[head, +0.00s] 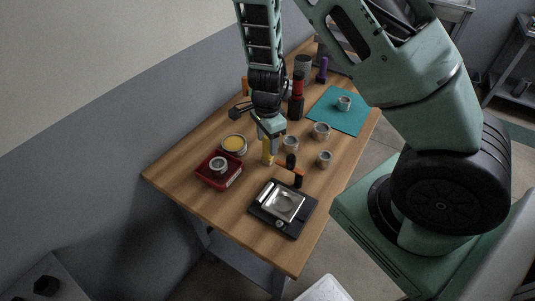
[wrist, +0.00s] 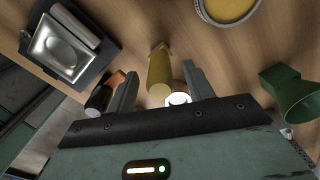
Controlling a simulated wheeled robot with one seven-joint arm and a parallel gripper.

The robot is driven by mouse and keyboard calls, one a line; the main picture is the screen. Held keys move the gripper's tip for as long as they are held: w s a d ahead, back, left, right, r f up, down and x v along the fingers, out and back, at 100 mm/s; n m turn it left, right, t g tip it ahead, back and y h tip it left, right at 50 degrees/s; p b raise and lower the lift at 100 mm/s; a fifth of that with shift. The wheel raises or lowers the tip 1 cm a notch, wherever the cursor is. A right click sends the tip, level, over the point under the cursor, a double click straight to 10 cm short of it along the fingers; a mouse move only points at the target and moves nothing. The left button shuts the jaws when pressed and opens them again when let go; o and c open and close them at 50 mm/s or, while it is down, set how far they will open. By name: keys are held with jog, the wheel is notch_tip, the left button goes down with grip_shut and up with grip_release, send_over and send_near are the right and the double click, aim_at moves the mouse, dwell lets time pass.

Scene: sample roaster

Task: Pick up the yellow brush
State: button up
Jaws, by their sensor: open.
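The yellow brush (head: 267,155) stands roughly upright on the wooden table, directly below my gripper (head: 268,129) in the head view. In the wrist view the yellow brush (wrist: 160,72) lies between the two fingers of my gripper (wrist: 160,78), with a gap on each side. The gripper is open and holds nothing. My wrist and fingers hide the upper part of the brush in the head view. A small white round thing (wrist: 178,99) shows beside the brush's near end in the wrist view.
An orange-and-black tool (head: 291,169) lies close right of the brush, near the black scale (head: 272,217). A yellow-filled round tin (head: 233,145) and a red tray (head: 207,178) are left. Several grey cups (head: 290,144) stand right. A green flared thing (wrist: 285,92) shows in the wrist view.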

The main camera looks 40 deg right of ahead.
notch_tip(320, 180, down, 3)
jog(key=shift+r, duration=0.2)
jog(key=c, duration=1.1)
jog(key=shift+o, duration=0.2)
jog(key=shift+r, duration=0.1)
notch_tip(320, 180, up, 10)
jog(key=shift+f+p, duration=0.1)
jog(key=shift+p, duration=0.45)
